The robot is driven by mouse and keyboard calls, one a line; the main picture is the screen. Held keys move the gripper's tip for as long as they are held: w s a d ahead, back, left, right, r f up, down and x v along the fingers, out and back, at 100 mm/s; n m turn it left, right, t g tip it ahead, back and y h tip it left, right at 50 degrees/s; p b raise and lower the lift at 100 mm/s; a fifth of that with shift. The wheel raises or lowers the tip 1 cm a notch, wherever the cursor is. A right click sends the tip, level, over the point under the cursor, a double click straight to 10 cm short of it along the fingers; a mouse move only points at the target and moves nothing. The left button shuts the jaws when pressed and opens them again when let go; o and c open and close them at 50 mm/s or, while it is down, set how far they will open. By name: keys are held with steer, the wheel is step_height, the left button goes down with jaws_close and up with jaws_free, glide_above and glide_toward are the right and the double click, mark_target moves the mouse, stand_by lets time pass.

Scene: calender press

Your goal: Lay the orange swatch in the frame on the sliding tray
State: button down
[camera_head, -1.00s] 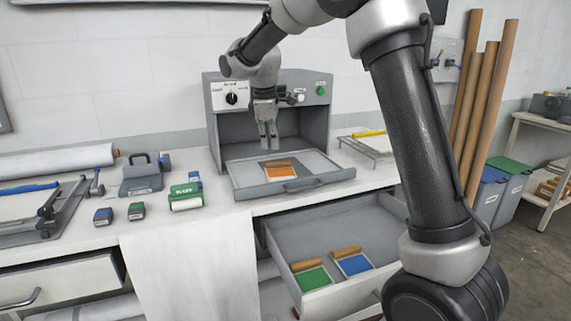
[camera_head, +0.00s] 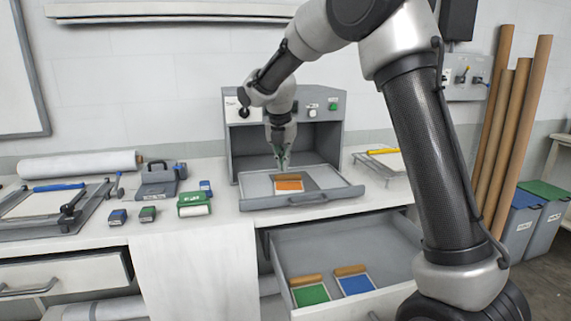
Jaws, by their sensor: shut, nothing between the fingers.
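The orange swatch (camera_head: 289,184) lies on the sliding tray (camera_head: 330,190), which is pulled out from the grey press (camera_head: 300,125). A white border shows around part of the swatch, on a darker grey patch; I cannot tell whether it sits fully inside a frame. My gripper (camera_head: 283,167) is shut and empty, pointing down just above and behind the swatch. Whether its fingertips touch the swatch or tray cannot be told.
An open drawer below holds a green swatch (camera_head: 310,295) and a blue swatch (camera_head: 355,284), each with a tan roll at its back edge. A wire rack (camera_head: 382,165) is to the right.

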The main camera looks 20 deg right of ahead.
mark_target(290, 184)
steer(key=x, duration=0.7)
steer(key=shift+f, duration=0.3)
steer(key=w, duration=0.1)
steer(key=w+d, duration=0.1)
steer(key=shift+w+d+f, duration=0.15)
steer(key=shift+w+d, duration=0.2)
steer(key=shift+w, duration=0.05)
steer(key=shift+w+d, duration=0.25)
steer(key=shift+w, duration=0.15)
steer(key=w+d, duration=0.1)
steer(key=w, duration=0.1)
steer(key=w+d, duration=0.1)
steer(key=w, duration=0.1)
steer(key=shift+w+d, duration=0.15)
steer(key=shift+d, duration=0.1)
